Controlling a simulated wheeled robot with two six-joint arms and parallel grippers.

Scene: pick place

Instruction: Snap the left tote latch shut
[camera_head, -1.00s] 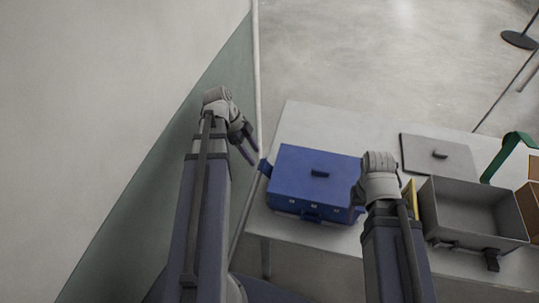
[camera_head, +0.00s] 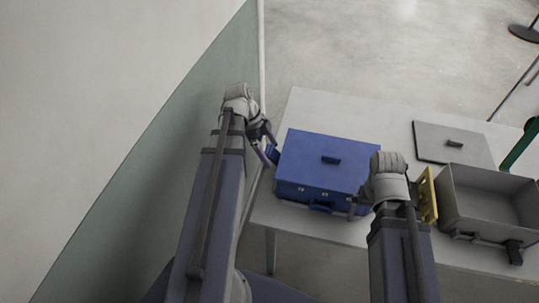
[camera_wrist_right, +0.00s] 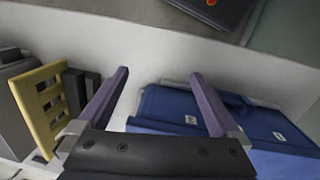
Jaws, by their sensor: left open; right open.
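The blue tote (camera_head: 325,178) stands on the table with its lid on. Its left latch (camera_head: 272,154) is a blue flap that stands out from the tote's left side. My left gripper (camera_head: 266,152) is open right at this latch; I cannot tell whether it touches. My right gripper (camera_head: 358,206) is open by the tote's right front corner and hides part of that side. In the right wrist view its fingers (camera_wrist_right: 158,75) are apart with nothing between them, and the blue tote (camera_wrist_right: 165,108) lies beside and below the right finger.
A yellow slotted piece (camera_head: 428,195) stands between my right gripper and an open grey box (camera_head: 490,200). A flat grey lid (camera_head: 453,145) lies behind the box. The white table (camera_head: 345,112) is clear behind the tote. A wall is at the left.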

